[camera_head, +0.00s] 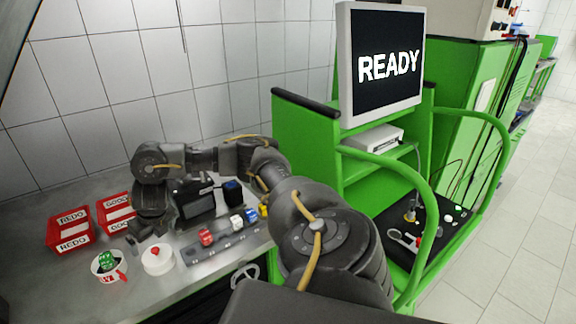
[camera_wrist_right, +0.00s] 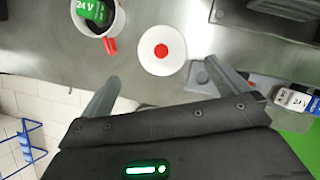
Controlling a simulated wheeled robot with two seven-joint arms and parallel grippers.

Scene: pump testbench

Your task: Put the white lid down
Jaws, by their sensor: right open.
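The white lid (camera_head: 158,262), round with a red knob in its middle, rests on the grey metal bench. The lid also shows in the right wrist view (camera_wrist_right: 148,63), whole and apart from both fingers. My right gripper (camera_head: 148,232) hangs above the bench, just behind the lid in the head view. In the right wrist view my right gripper (camera_wrist_right: 163,76) is open and empty, its fingers spread to either side below the lid. My left gripper is not in view.
A white mug (camera_head: 107,270) with a red handle and green items inside stands left of the lid. Red bins (camera_head: 70,243) stand behind it. A grey rail (camera_head: 222,245) with coloured blocks lies to the right. A green cart (camera_head: 300,130) carries a screen reading READY (camera_head: 388,95).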

